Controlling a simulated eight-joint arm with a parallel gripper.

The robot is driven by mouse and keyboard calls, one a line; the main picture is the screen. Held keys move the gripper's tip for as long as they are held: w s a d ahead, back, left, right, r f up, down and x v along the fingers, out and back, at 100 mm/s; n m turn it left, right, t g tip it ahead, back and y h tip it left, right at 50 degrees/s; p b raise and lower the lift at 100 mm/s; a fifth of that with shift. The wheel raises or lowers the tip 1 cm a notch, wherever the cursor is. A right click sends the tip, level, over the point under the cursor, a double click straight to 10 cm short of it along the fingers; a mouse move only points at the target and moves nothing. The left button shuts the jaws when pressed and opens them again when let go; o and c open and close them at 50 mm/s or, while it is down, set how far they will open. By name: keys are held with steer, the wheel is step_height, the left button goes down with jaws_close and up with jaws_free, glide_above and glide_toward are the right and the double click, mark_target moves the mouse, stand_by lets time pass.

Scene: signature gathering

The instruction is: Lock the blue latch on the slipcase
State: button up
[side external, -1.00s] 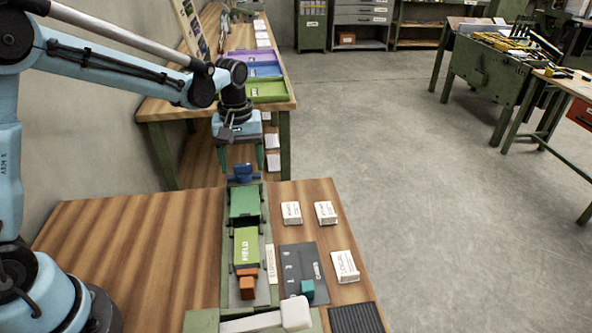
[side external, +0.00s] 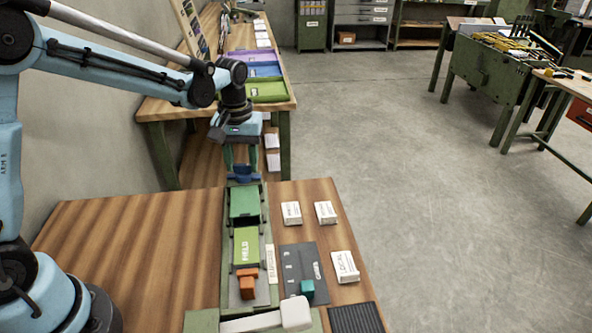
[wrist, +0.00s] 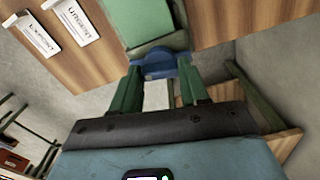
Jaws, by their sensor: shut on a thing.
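The blue latch (side external: 240,175) stands at the far end of the green slipcase (side external: 244,202) on the green rail. In the wrist view the latch (wrist: 158,66) lies between my green fingertips, beside the edge of the slipcase (wrist: 150,20). My gripper (side external: 243,166) reaches down from above and is shut on the latch, one finger at each side. The fingers hide the latch's ends. Whether the latch is locked cannot be told.
A lime green block marked FIELD (side external: 246,246) and an orange block (side external: 247,287) sit nearer on the rail. White labelled packets (side external: 292,213), a dark board (side external: 297,263) and a teal block (side external: 307,287) lie to the right. The table's left side (side external: 140,250) is clear.

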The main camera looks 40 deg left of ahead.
mark_target(242, 165)
steer(key=m, duration=0.4)
steer(key=shift+m, duration=0.3)
steer(key=m, duration=0.3)
steer(key=shift+m, duration=0.3)
steer(key=m, duration=0.3)
steer(key=shift+m, duration=2.2)
steer(key=o, duration=1.1)
steer(key=shift+c, duration=0.2)
steer(key=shift+r, duration=0.1)
step_height(242, 165, up, 12)
steer(key=shift+s, duration=0.1)
